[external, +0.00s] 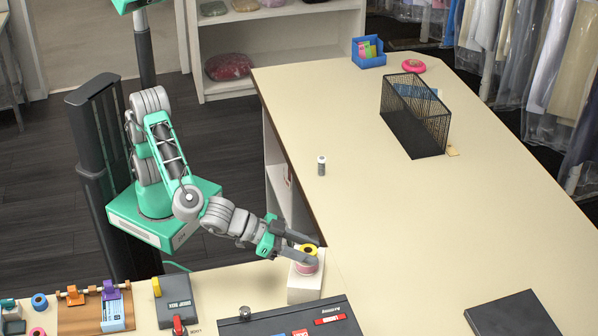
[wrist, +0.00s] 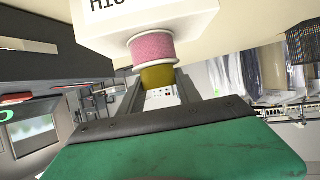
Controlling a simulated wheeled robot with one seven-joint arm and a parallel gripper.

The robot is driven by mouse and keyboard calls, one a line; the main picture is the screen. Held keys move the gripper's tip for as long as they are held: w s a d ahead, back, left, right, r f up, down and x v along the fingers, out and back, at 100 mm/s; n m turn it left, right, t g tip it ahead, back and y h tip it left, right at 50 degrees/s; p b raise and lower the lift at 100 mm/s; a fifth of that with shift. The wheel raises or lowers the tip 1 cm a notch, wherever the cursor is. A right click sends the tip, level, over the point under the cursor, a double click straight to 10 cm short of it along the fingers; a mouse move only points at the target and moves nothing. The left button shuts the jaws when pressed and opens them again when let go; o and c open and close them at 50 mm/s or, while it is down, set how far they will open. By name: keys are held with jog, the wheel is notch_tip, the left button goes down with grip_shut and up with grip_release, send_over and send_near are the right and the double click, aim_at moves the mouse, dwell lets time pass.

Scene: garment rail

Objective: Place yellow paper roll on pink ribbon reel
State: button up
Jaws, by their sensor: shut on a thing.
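The yellow paper roll (external: 308,249) is between the fingers of my gripper (external: 304,250), which is shut on it. The pink ribbon reel (external: 306,266) stands on a white box (external: 304,289) at the counter's inner corner. The roll is directly over the reel. In the wrist view the yellow roll (wrist: 158,76) lines up with the pink reel (wrist: 152,47) and appears to touch its white rim. I cannot tell whether the reel bears its weight. The roll's far side is hidden by the fingers.
A small grey-and-white cylinder (external: 321,165) stands farther back. A black mesh basket (external: 414,116) is at the back right. The counter's middle right is clear.

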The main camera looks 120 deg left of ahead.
jog(key=shift+f, duration=0.15)
jog(key=o, duration=1.3)
jog(key=shift+r, duration=0.25)
jog(key=b+v, duration=0.2)
jog(key=v, duration=1)
jog(key=s+a+f+m+g+h, duration=0.15)
jog(key=s+a+f+g, duration=0.35)
jog(key=a, duration=0.5)
jog(key=s+a+f+m+g+h, duration=0.1)
jog(key=s+f, duration=0.1)
jog(key=s, duration=0.3)
jog(key=s+a+f+m+g+h, duration=0.1)
jog(key=s+f, duration=0.2)
jog(key=s, duration=0.2)
jog(key=s+a+f+m+g+h, duration=0.1)
jog(key=s+f+h, duration=0.1)
jog(key=s, duration=0.3)
jog(key=shift+s+a+f+m, duration=0.1)
jog(key=shift+s+f+m, duration=0.2)
jog(key=shift+f, duration=0.35)
